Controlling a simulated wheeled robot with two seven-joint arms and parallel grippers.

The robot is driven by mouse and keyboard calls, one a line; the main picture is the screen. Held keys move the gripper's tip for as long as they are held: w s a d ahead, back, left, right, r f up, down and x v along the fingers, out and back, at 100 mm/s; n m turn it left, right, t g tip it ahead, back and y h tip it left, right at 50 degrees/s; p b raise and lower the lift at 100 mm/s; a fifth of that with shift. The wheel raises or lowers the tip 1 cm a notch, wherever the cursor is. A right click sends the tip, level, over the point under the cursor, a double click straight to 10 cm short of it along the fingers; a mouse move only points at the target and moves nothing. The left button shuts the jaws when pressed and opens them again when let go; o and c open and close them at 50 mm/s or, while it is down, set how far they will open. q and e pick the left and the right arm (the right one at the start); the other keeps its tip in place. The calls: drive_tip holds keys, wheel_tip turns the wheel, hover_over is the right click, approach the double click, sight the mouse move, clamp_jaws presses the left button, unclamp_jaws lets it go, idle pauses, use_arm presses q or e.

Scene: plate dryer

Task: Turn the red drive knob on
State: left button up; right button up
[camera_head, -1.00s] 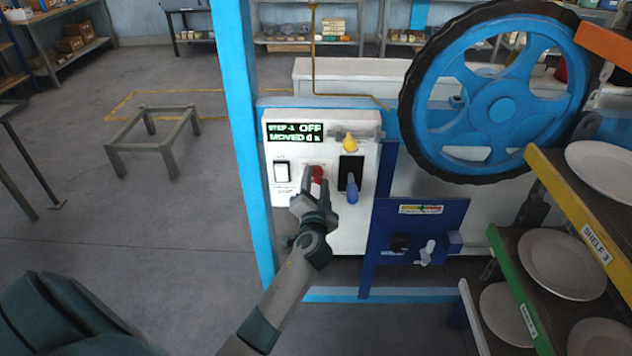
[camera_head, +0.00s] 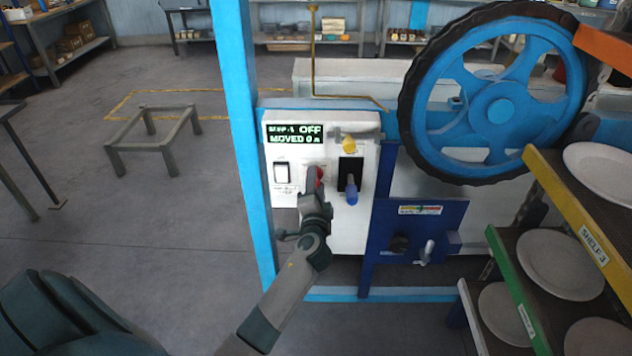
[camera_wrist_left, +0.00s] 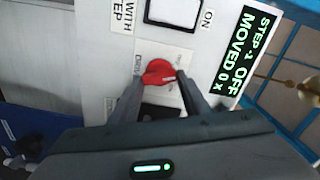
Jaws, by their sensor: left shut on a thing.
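The red drive knob (camera_head: 319,173) is on the white control panel (camera_head: 330,222), below the display (camera_head: 296,134), which reads OFF. It also shows in the left wrist view (camera_wrist_left: 158,73), between the fingertips. My left gripper (camera_head: 315,182) is at the panel, shut on the knob, and covers part of it in the head view. The left gripper also shows in the left wrist view (camera_wrist_left: 160,84). My right gripper is not in view.
A white rocker switch (camera_head: 282,172) is left of the knob, and a blue-handled lever (camera_head: 352,188) is close on its right. A yellow knob (camera_head: 348,143) is above. A blue post (camera_head: 236,110) stands left of the panel. Shelves with plates (camera_head: 560,264) are at right.

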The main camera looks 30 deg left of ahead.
use_arm(q)
drive_tip(key=shift+s+f+m+p, duration=0.15)
drive_tip(key=shift+m+p, duration=1.05)
drive_tip(key=shift+m, duration=2.1)
drive_tip(key=shift+w+f+m+p, duration=0.2)
drive_tip(key=shift+m+p, duration=0.95)
drive_tip(key=shift+m, duration=2.15)
drive_tip(key=shift+f, duration=0.1)
drive_tip(key=o, duration=1)
drive_tip(key=shift+o, duration=0.2)
drive_tip(key=shift+s, duration=0.2)
drive_tip(key=b+v, duration=0.4)
drive_tip(key=v, duration=1.3)
drive_tip(key=shift+s, duration=0.15)
